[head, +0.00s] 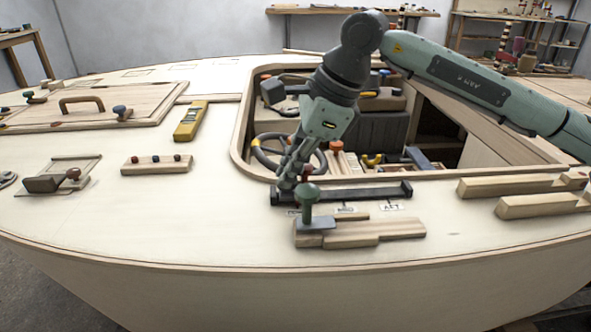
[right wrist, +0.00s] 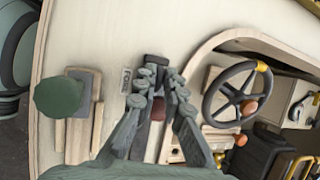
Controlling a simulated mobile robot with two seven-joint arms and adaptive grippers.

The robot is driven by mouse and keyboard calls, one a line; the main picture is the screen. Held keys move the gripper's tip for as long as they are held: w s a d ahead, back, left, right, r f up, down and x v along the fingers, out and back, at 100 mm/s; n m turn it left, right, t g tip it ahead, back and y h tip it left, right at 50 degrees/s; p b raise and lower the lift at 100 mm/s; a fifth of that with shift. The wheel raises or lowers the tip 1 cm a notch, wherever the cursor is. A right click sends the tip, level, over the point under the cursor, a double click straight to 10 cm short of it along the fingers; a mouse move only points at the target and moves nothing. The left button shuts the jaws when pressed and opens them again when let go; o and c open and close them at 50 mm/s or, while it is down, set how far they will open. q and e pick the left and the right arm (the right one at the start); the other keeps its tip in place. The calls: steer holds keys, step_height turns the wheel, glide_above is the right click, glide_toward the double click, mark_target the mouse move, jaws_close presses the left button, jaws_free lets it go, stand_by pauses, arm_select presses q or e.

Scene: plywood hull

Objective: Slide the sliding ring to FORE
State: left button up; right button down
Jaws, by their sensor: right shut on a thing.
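A dark rail (head: 365,192) lies on the pale deck along the front of the cockpit opening, with MID (head: 345,209) and AFT (head: 391,207) labels in front. The FORE label (right wrist: 127,79) shows beside the rail's left end in the right wrist view. My right gripper (head: 287,182) is down at that FORE end, shut on the sliding ring. Its fingers hide most of the ring; a reddish-brown part (right wrist: 158,108) shows between them in the right wrist view. I cannot tell whether the ring touches the end stop. My left gripper is not in view.
A wooden block with a green knob (head: 308,193) stands close in front of the rail's left end. The cockpit opening with a steering wheel (right wrist: 237,94) lies behind. A yellow level (head: 190,120) and a peg block (head: 157,164) lie left. Notched wooden bars (head: 540,205) lie right.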

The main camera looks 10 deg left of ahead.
steer(key=c, duration=1.6)
jaws_free()
steer(key=shift+a, duration=0.15)
steer(key=shift+c, duration=0.2)
steer(key=shift+r, duration=0.1)
steer(key=v, duration=1.2)
